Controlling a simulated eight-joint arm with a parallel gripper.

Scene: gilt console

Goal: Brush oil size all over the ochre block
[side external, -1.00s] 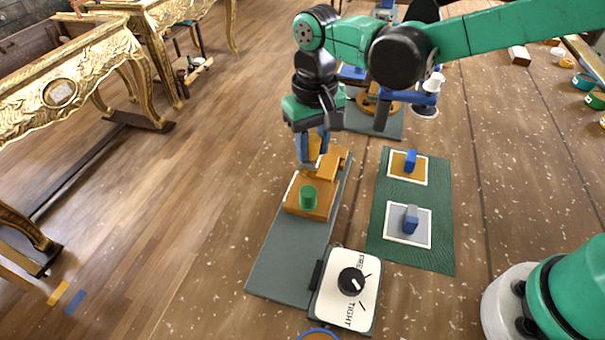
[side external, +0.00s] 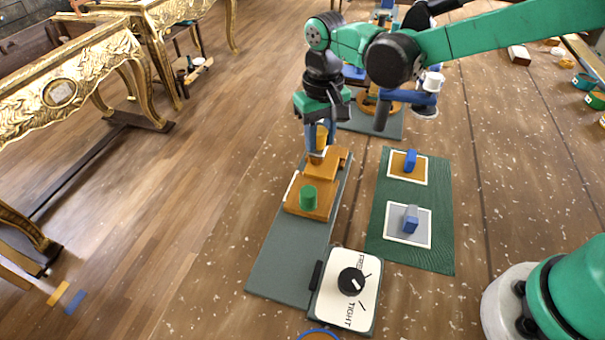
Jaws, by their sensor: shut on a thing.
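The ochre block (side external: 319,182) is a stepped piece lying on a grey-green board. A green cylinder (side external: 308,198) stands on its near, wider part. My gripper (side external: 318,148) is above the far part of the block, its blue fingers shut on an ochre-handled tool (side external: 322,134), apparently the brush. The tool points down at the block. Its lower end is small and partly hidden by the fingers, so I cannot tell whether it touches the block. Any oil size on the surface cannot be made out.
The grey-green board (side external: 285,262) has bare room toward the front. A white dial box (side external: 343,312) marked FREE and TIGHT sits at its near end. A green mat (side external: 420,257) to the right bears two framed patches with blue pieces. A gilt console (side external: 75,82) stands at left.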

